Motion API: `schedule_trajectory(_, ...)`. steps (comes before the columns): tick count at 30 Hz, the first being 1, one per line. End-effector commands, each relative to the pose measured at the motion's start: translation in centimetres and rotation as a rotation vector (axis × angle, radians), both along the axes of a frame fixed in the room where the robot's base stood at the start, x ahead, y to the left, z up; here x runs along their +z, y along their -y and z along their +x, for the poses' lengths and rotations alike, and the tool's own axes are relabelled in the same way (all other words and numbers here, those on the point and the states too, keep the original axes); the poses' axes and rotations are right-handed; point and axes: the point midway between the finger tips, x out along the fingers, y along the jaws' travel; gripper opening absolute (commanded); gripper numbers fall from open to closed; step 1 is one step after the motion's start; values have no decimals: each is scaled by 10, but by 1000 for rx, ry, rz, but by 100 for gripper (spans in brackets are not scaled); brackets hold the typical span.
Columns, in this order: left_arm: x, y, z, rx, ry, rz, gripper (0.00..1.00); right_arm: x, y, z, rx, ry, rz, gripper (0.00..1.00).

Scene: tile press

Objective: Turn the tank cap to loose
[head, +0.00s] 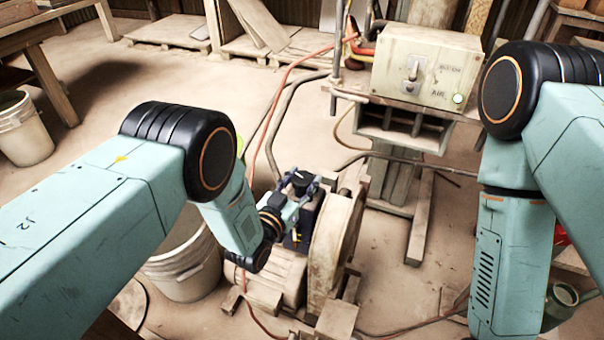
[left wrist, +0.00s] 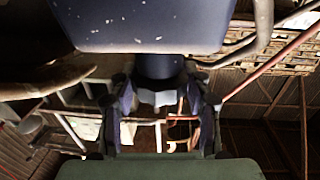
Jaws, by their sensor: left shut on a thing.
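The tank (head: 304,226) is a small dark box beside the large pale wheel housing of the machine. Its black cap (head: 300,177) sits on top. My left gripper (head: 302,182) reaches in from the left with its fingers on both sides of the cap, shut on it. In the left wrist view, which looks upside down, the dark blue tank (left wrist: 150,25) fills the top and the round dark cap (left wrist: 158,66) sits between the fingers (left wrist: 160,82). Any mark showing the cap's turn is too small to read. My right arm shows at the right, but its gripper is out of view.
The pale wheel housing (head: 335,240) stands close to the right of the tank. A control box (head: 427,68) with a lever and a lit green button is behind. A white bucket (head: 185,265) stands at the left of the machine. Hoses run across the floor.

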Motion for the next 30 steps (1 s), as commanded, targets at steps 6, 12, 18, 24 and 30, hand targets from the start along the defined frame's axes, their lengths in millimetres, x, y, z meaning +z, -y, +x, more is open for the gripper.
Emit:
schedule_trajectory(6, 2, 1, 0, 104, 3, 1, 17, 10, 0, 0, 0, 0, 0, 40)
schedule_trajectory(12, 1, 1, 0, 156, 2, 0, 17, 13, 0, 0, 0, 0, 0, 40)
schedule_trajectory(18, 0, 0, 0, 172, 2, 1, 17, 13, 0, 0, 0, 0, 0, 40)
schedule_trajectory(24, 0, 0, 0, 171, 2, 1, 17, 13, 0, 0, 0, 0, 0, 40)
schedule_trajectory(30, 0, 0, 0, 171, 2, 1, 60, 13, 0, 0, 0, 0, 0, 40)
